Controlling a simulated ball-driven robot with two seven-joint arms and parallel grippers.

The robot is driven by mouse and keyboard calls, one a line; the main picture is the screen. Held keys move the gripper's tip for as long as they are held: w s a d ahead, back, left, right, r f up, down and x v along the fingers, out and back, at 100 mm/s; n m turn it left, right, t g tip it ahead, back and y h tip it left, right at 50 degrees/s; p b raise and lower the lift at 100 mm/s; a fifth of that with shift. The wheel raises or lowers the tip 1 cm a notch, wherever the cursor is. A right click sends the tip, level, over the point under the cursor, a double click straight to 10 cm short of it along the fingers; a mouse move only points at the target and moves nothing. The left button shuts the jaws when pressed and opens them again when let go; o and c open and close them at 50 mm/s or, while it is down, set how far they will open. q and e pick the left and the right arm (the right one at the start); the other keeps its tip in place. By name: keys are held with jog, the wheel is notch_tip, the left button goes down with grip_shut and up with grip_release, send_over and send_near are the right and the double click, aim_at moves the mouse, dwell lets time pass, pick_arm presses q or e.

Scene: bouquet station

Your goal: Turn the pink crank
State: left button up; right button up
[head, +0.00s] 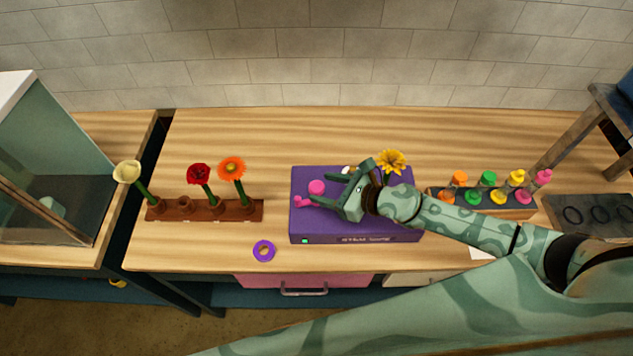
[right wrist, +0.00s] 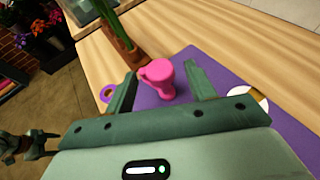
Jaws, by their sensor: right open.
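The pink crank (head: 316,187) stands on top of a purple box (head: 400,233), near its left side, with its small pink handle (head: 302,202) pointing to the front left. In the right wrist view the crank (right wrist: 160,80) shows as a pink post with a knob on its left, between the two fingers. My right gripper (head: 326,188) is open and empty beside the crank; its fingers (right wrist: 163,88) lie on either side of it, and I cannot tell whether they touch it. A green jawed shape (right wrist: 27,146), apparently my left gripper, shows low in the right wrist view, its opening unclear.
A brown rack (head: 225,210) with white, red and orange flowers stands left. A purple ring (head: 264,251) lies in front. A yellow flower (head: 391,161) is behind my wrist. A rack of several coloured bottles (head: 488,198) stands right. The table's back middle is clear.

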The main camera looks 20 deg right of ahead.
aim_at(317, 188)
jog(key=x, duration=0.2)
jog(key=shift+w+a+f, duration=0.1)
jog(key=shift+w+a, duration=0.05)
jog(key=shift+a, duration=0.05)
jog(key=shift+w+a+f, duration=0.2)
jog(key=shift+w+a, duration=0.05)
jog(key=shift+w, duration=0.05)
jog(key=c, duration=1)
jog(key=shift+o, duration=0.2)
jog(key=shift+s+r+m+t+h+p, duration=0.1)
jog(key=shift+r+m+t+h+p, duration=0.2)
jog(key=shift+p, duration=0.4)
jog(key=m+t+h+p, duration=0.2)
jog(key=m+h+p, duration=0.1)
jog(key=p, duration=0.1)
jog(key=m+h, duration=0.1)
jog(key=m+h+p, duration=0.1)
jog(key=shift+f+m+t+h, duration=0.2)
jog(key=shift+m+t+h, duration=0.1)
jog(key=shift+t, duration=0.1)
pick_arm(q)
notch_tip(317, 188, up, 7)
jog(key=s, duration=0.1)
jog(key=shift+s+f, duration=0.15)
jog(key=shift+f, duration=0.05)
pick_arm(e)
jog(key=shift+m+t+h, duration=0.3)
jog(key=shift+m+h, duration=0.9)
jog(key=shift+h, duration=0.3)
